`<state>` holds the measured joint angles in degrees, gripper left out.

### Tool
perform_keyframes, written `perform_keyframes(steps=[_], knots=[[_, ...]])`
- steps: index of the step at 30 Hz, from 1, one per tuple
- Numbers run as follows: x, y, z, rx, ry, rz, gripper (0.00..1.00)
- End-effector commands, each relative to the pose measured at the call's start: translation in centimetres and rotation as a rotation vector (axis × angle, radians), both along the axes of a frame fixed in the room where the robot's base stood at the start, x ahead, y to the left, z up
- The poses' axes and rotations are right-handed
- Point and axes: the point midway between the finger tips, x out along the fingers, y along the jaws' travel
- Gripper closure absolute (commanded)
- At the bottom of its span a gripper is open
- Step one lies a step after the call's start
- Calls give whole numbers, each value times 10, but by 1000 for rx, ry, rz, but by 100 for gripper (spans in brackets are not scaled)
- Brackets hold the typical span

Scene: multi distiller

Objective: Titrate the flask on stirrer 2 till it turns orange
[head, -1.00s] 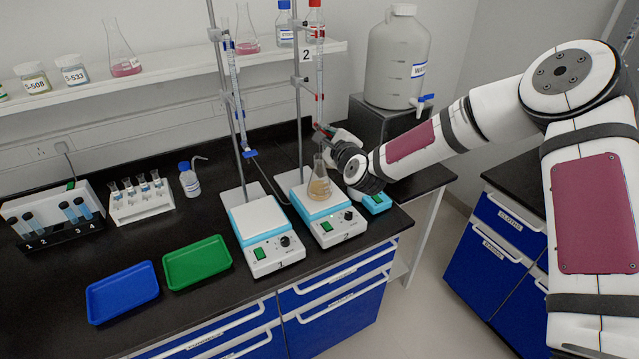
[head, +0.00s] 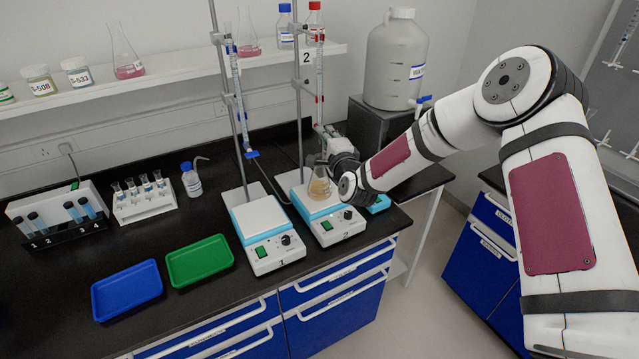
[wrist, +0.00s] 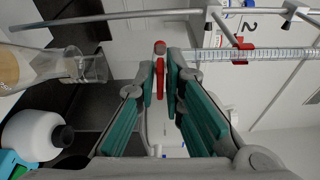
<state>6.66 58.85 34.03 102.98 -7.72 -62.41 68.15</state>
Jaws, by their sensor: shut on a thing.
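The flask (head: 319,186) stands upright on stirrer 2 (head: 338,229), with tan-orange liquid in it. In the wrist view the flask (wrist: 35,65) lies sideways at the left edge, its mouth near the burette tip. Burette 2 (head: 320,80), with red fittings, hangs on the stand above it. My gripper (head: 326,140) is beside the burette's lower end. In the wrist view my gripper (wrist: 161,85) is shut on the red stopcock handle (wrist: 160,68) between its green-padded fingers. The burette tube (wrist: 275,54) runs off to the right there.
Stirrer 1 (head: 275,248) stands to the left with burette 1 (head: 236,90) above it. A green tray (head: 200,261) and a blue tray (head: 127,290) lie at the front. A large white carboy (head: 396,62) stands behind my arm. The bench front left of the trays is clear.

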Motion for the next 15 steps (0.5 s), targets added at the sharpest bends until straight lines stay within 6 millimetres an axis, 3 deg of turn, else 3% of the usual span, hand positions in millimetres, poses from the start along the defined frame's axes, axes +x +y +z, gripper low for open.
perform_keyframes(steps=[11, 12, 15], knots=[[1, -3, -1, -54, -34, -5, 100], [1, -3, -1, -54, -34, -5, 88], [1, -2, -1, -53, -34, -4, 67]])
